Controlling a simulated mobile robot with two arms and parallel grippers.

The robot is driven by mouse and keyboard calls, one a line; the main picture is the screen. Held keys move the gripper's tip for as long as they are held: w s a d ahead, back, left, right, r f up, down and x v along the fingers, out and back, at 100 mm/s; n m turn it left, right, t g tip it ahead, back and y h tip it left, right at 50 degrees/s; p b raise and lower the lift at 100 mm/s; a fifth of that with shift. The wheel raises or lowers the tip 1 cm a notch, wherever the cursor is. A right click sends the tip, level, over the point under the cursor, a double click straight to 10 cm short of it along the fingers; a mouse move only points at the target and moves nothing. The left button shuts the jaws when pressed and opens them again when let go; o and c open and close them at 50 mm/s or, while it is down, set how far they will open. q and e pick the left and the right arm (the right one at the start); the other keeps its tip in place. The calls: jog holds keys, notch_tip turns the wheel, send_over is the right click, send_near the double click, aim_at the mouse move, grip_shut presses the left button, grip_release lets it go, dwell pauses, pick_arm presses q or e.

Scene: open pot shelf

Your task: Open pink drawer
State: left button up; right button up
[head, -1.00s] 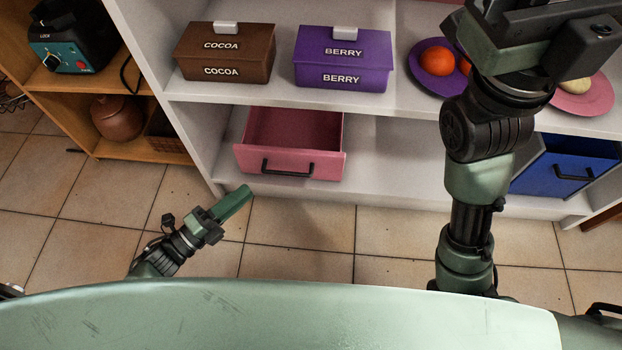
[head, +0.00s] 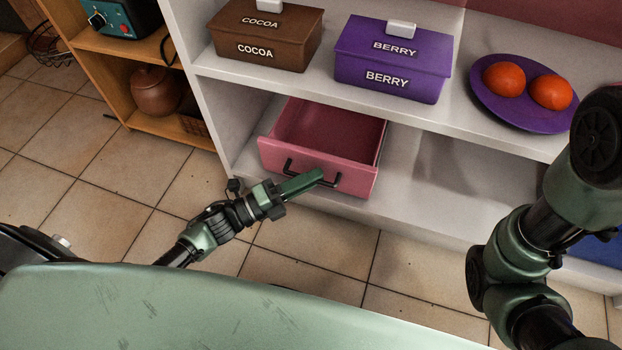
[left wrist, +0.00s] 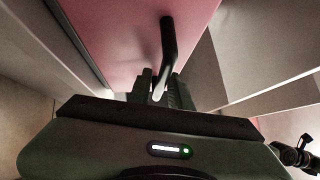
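The pink drawer (head: 318,167) sits in the lower shelf bay and stands partly open, its empty inside showing. Its dark bar handle (head: 312,176) is on the front. My left gripper (head: 318,176) reaches in from the left, its fingers at the handle, covering part of it. In the left wrist view the drawer front (left wrist: 140,45) fills the top, and the handle (left wrist: 168,45) runs down between the fingertips (left wrist: 160,88). Whether they press on it is unclear. My right arm is at the right; its gripper is out of view.
On the shelf above stand a brown COCOA box (head: 265,36), a purple BERRY box (head: 392,60) and a purple plate (head: 515,112) with two orange fruits (head: 504,79). A wooden shelf (head: 105,48) stands at left. The lower bay right of the drawer is bare.

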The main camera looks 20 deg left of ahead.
pick_arm(q)
grip_shut()
dwell(1.4)
